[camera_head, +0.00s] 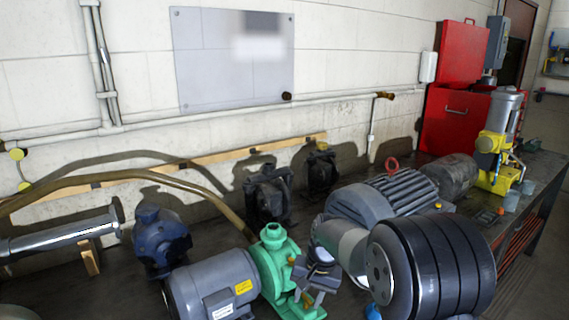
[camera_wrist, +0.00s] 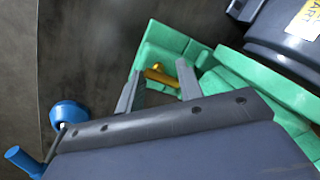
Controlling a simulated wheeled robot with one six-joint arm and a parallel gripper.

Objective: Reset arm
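My gripper (camera_head: 304,288) is low over the workbench, close beside the green pump (camera_head: 272,250). In the wrist view my gripper (camera_wrist: 158,85) has its two grey fingers apart, with the green pump (camera_wrist: 165,45) beneath them. A small brass fitting (camera_wrist: 160,75) on the pump shows between the fingers; I cannot tell whether they touch it. The grey motor (camera_head: 213,285) joined to the pump has a yellow tag (camera_head: 243,286). Part of the motor (camera_wrist: 280,40) and a tag (camera_wrist: 305,18) show in the wrist view.
A dark blue motor (camera_head: 160,240) and a metal cylinder (camera_head: 60,238) stand left. Black pumps (camera_head: 268,195) line the wall. A large finned grey motor (camera_head: 395,195) stands behind my arm, with a yellow machine (camera_head: 497,150) and red toolbox (camera_head: 455,115) farther right. Blue-handled valves (camera_wrist: 68,114) lie near my gripper.

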